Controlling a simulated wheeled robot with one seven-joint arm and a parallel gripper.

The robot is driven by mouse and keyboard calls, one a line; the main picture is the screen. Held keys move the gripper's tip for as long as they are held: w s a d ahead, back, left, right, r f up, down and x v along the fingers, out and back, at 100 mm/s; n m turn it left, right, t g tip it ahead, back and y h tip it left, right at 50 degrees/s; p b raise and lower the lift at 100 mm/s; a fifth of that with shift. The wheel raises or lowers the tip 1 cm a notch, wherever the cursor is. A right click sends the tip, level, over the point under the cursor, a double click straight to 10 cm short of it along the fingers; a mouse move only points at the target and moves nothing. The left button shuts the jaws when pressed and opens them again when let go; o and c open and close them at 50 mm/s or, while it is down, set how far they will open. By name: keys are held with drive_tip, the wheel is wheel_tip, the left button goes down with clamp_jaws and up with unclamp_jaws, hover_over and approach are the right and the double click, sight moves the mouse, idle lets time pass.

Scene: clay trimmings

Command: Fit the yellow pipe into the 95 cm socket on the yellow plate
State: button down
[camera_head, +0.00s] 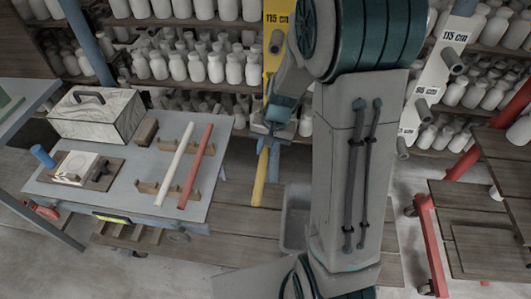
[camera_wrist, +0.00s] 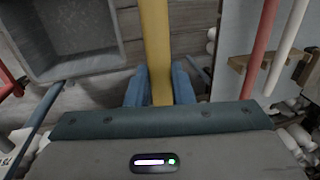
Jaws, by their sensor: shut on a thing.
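My gripper (camera_head: 268,139) is shut on the yellow pipe (camera_head: 260,180), which hangs down and slightly left from it in the head view. In the wrist view the pipe (camera_wrist: 156,45) runs away between the two blue fingers of my gripper (camera_wrist: 159,88). The yellow plate (camera_head: 277,28) stands upright behind my arm, with a "115 cm" label near its top. Its lower part is largely covered by my arm and gripper, so I cannot make out its 95 cm socket. The pipe's upper end is hidden too.
A white plate (camera_head: 434,80) with "115 cm" and "95 cm" labels and stub sockets stands at right. A grey table (camera_head: 120,190) at left bears a white pipe (camera_head: 178,152) and a red pipe (camera_head: 196,165) on racks. A grey bin (camera_head: 294,220) stands below.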

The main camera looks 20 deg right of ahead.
drive_tip(key=shift+w+d, duration=0.25)
drive_tip(key=shift+w, duration=0.4)
drive_tip(key=shift+w+d, duration=0.25)
drive_tip(key=shift+w, duration=0.35)
drive_tip(key=shift+b, duration=0.35)
idle(0.7)
drive_tip(key=shift+w+d+p, duration=0.15)
drive_tip(key=shift+w+d, duration=0.5)
drive_tip(key=shift+w, duration=0.9)
drive_tip(key=shift+w+d+p, duration=0.15)
drive_tip(key=shift+w+d, duration=0.5)
drive_tip(key=shift+w, duration=0.9)
drive_tip(key=shift+w+d+p, duration=0.15)
drive_tip(key=shift+w+d, duration=0.5)
drive_tip(key=shift+w, duration=0.9)
drive_tip(key=c, duration=1.2)
unclamp_jaws()
drive_tip(key=r, duration=0.4)
drive_tip(key=d+r+b, duration=0.1)
drive_tip(key=r, duration=0.4)
drive_tip(key=s+d+r, duration=0.1)
drive_tip(key=r, duration=0.3)
drive_tip(key=shift+d+r+b, duration=0.2)
drive_tip(key=shift+r+b, duration=0.1)
drive_tip(key=shift+b, duration=0.1)
